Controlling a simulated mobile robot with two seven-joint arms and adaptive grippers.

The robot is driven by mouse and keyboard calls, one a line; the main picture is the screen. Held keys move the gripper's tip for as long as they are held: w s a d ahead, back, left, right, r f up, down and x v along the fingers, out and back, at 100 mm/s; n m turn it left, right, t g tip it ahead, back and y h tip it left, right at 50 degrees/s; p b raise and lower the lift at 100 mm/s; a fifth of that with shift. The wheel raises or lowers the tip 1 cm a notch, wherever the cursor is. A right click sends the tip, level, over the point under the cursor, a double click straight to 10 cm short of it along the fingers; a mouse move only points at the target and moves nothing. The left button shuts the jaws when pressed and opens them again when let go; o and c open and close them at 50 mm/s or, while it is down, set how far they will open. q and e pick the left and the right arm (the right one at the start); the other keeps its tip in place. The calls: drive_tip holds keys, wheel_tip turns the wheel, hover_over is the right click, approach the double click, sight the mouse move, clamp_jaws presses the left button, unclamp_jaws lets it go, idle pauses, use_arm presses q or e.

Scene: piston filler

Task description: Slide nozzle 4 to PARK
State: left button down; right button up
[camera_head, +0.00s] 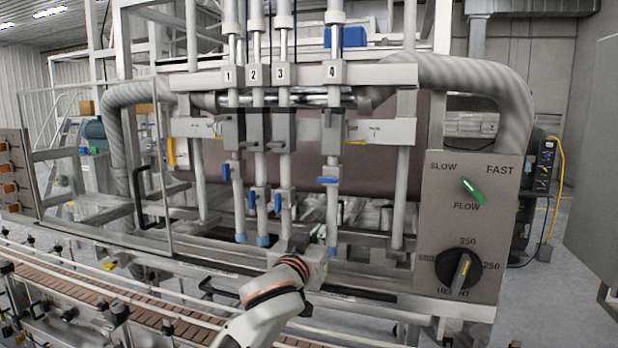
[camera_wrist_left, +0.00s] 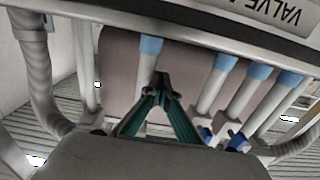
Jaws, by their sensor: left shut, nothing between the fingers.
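Nozzle 4 (camera_head: 333,207) hangs upright under the plate marked 4 (camera_head: 333,72), with a blue lever and a blue tip. It stands right of nozzles 1, 2 and 3, with a gap between. My left gripper (camera_head: 319,236) is low beside nozzle 4, on its left. In the left wrist view the shut, empty green fingers (camera_wrist_left: 163,80) point at the tubes. The blue tip of nozzle 4 (camera_wrist_left: 150,46) appears just left of the fingertips; I cannot tell whether they touch. A light plate with small lettering (camera_head: 385,131) is right of nozzle 4; its text is hard to read. My right gripper is out of view.
Nozzle 3 (camera_head: 286,200) is the nearest neighbour on the left. A horizontal rail (camera_head: 300,100) crosses behind the nozzles. A control panel (camera_head: 471,225) with flow and height knobs stands at the right. A conveyor (camera_head: 100,297) runs along the lower left.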

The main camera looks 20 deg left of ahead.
use_arm(q)
drive_tip(key=shift+d, duration=0.9)
drive_tip(key=shift+a, duration=0.8)
drive_tip(key=s, duration=0.8)
drive_tip(key=shift+a, duration=0.1)
